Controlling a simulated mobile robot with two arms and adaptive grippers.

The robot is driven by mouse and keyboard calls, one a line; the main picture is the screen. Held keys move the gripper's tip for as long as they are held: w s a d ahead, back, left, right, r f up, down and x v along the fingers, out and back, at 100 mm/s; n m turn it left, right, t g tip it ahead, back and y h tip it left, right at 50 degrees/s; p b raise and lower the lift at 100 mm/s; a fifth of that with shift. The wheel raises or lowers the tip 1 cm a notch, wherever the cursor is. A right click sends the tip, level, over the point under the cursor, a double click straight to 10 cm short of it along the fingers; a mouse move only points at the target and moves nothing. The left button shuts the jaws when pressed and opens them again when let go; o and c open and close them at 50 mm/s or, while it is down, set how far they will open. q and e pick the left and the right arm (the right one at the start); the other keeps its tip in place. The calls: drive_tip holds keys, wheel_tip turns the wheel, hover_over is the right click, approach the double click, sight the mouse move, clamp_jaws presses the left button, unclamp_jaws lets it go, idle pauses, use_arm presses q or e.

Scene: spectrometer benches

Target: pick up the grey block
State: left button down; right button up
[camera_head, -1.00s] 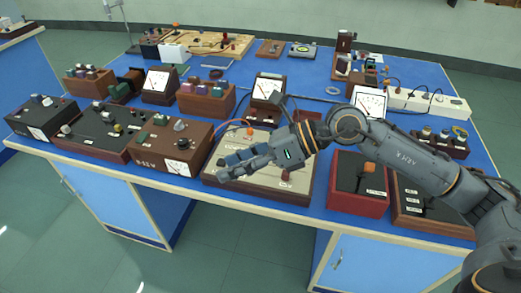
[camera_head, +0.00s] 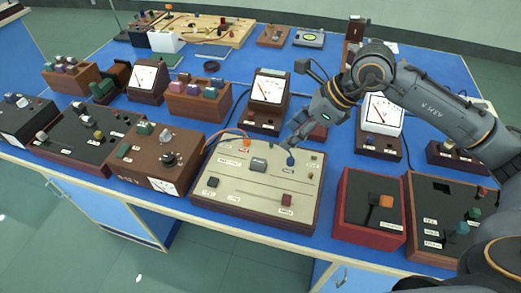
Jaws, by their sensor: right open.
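A small grey block (camera_head: 258,165) sits on the cream top of a wooden-framed board (camera_head: 245,206) in the middle of the blue bench. My right gripper (camera_head: 292,144) reaches in from the right over the board's back right part. It is open, with its fingers pointing down and left. The fingers are apart from the grey block, up and to the right of it in the picture. The exact gap and height are hard to tell. My left gripper is out of view.
On the same board are a dark block (camera_head: 213,182), a reddish block (camera_head: 286,200) and an orange wire end (camera_head: 247,142). A brown meter box (camera_head: 160,160) stands left, a red-edged box (camera_head: 368,208) right, and meters (camera_head: 268,88) behind.

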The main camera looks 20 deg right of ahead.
drive_tip(key=p, duration=0.1)
approach(260, 161)
drive_tip(key=x, duration=0.3)
drive_tip(key=shift+w+r, duration=0.1)
drive_tip(key=shift+w, duration=0.2)
drive_tip(key=shift+w+a+f, duration=0.15)
drive_tip(key=shift+f, duration=0.35)
drive_tip(key=x, duration=0.1)
drive_tip(key=p+x, duration=0.1)
drive_tip(key=x, duration=0.1)
drive_tip(key=p+x, duration=0.1)
drive_tip(key=shift+s+a+f, duration=0.15)
drive_tip(key=shift+s+a, duration=0.15)
drive_tip(key=shift+w+f, duration=0.1)
drive_tip(key=shift+f, duration=0.2)
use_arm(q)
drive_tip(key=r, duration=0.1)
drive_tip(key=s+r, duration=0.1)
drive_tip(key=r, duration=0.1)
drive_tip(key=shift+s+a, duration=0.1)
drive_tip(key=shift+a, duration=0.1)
use_arm(e)
drive_tip(key=shift+c, duration=0.6)
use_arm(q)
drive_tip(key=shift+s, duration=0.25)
use_arm(e)
clamp_jaws()
